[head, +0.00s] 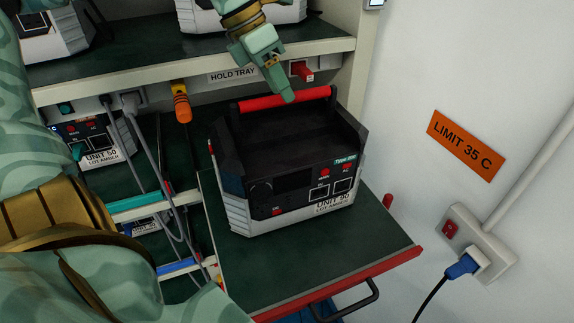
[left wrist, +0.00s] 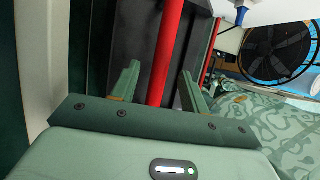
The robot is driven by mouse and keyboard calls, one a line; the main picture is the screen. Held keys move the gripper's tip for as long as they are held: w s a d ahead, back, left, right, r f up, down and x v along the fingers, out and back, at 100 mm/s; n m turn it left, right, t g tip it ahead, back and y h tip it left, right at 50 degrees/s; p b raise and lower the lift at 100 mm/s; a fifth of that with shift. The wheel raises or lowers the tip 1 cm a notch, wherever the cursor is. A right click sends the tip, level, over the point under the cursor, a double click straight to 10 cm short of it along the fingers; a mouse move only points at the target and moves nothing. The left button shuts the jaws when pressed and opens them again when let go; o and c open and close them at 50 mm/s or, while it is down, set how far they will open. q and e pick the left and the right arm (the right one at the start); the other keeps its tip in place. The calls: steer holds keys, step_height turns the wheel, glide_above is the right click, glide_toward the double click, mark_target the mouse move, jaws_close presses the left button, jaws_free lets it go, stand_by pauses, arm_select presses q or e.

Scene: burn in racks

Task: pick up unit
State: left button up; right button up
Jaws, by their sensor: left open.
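The unit (head: 285,170), a black and light grey box labelled UNIT with LOT AMBER, stands upright on a pulled-out dark green tray (head: 330,262). Its red handle bar (head: 285,101) runs along the top at the back. My left gripper (head: 281,88) points down at the handle, its fingers overlapping the bar in the head view. In the left wrist view the red handle (left wrist: 166,55) passes between the two open fingers (left wrist: 160,85). Whether either finger touches it I cannot tell. My right gripper is not in view.
Another unit (head: 92,140) with cables sits left on a lower shelf. The tray has a red front edge (head: 345,283). A wall socket (head: 478,245) with a blue plug is at right.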

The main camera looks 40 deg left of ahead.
arm_select(q)
steer(key=x, duration=0.3)
steer(key=shift+w+f+p, duration=0.15)
steer(key=shift+f+p, duration=0.05)
steer(key=shift+p, duration=0.15)
steer(key=shift+f+b, duration=0.25)
steer(key=shift+b, duration=0.3)
stand_by(0.3)
steer(key=shift+d, duration=0.1)
jaws_close()
stand_by(1.1)
